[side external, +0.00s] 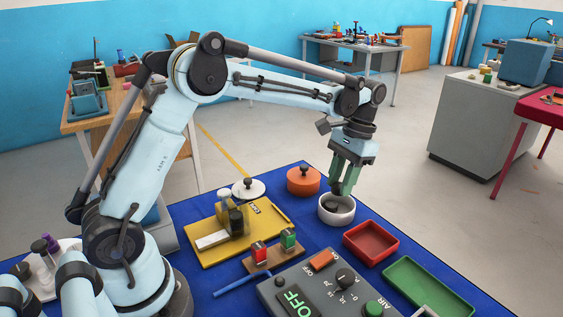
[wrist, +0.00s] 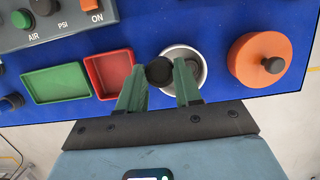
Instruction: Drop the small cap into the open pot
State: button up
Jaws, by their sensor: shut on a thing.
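The small cap (wrist: 159,71) is a dark round piece held between the two green fingertips of my gripper (wrist: 160,78). In the wrist view the cap overlaps the left rim of the open pot (wrist: 204,68), a white round pot with a grey inside. In the side view my gripper (side external: 345,186) points down at the white pot (side external: 338,217), its fingertips at or just above the rim. The cap is not clearly distinct there, so its height over the pot is hard to tell.
An orange round container (side external: 303,183) with a black knob stands behind the pot. A red tray (side external: 371,245) and a green tray (side external: 420,287) lie in front to the right. A grey control panel (side external: 325,286) and yellow board (side external: 240,233) occupy the blue table (side external: 295,226).

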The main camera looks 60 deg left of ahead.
jog(key=shift+w+a+f, duration=0.1)
jog(key=shift+w+f, duration=0.35)
jog(key=shift+f, duration=0.55)
jog(key=shift+w+a+f, duration=0.1)
jog(key=shift+w+f, duration=0.4)
jog(key=shift+f, duration=0.5)
jog(key=shift+w+a+f, duration=0.1)
jog(key=shift+w+f, duration=0.35)
jog(key=shift+f, duration=0.55)
jog(key=o, duration=1.6)
jog(key=shift+c, duration=0.2)
notch_tip(320, 180, up, 7)
dwell(0.5)
